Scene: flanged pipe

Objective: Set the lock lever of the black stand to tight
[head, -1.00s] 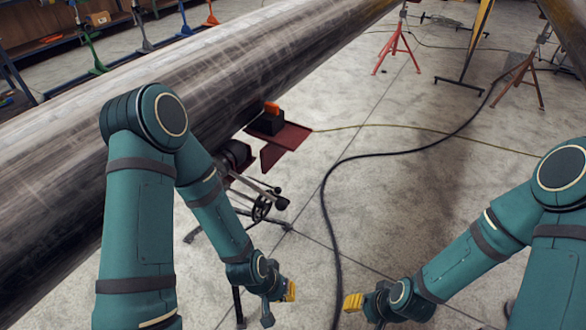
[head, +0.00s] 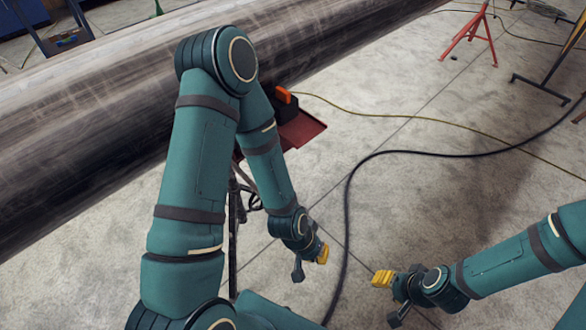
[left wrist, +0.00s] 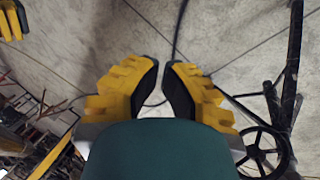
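The black stand (head: 233,222) is under the large pipe in the head view, mostly hidden behind my left arm. Part of its post and handwheel show. In the left wrist view the stand's dark post (left wrist: 291,75) and handwheel (left wrist: 266,152) are at the right edge, beside my left gripper (left wrist: 161,62). That gripper has yellow fingers with black pads, a gap between them and only floor in it. It also shows in the head view (head: 322,254), to the right of the stand and apart from it. My right gripper (head: 382,278) is further right over bare floor. I cannot make out the lock lever.
The large dark pipe (head: 120,130) crosses the upper left. A dark red plate with a black and orange unit (head: 285,101) is beside it. A black cable (head: 350,195) and a yellow cable (head: 400,115) lie on the floor. A red stand (head: 470,38) is at the back.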

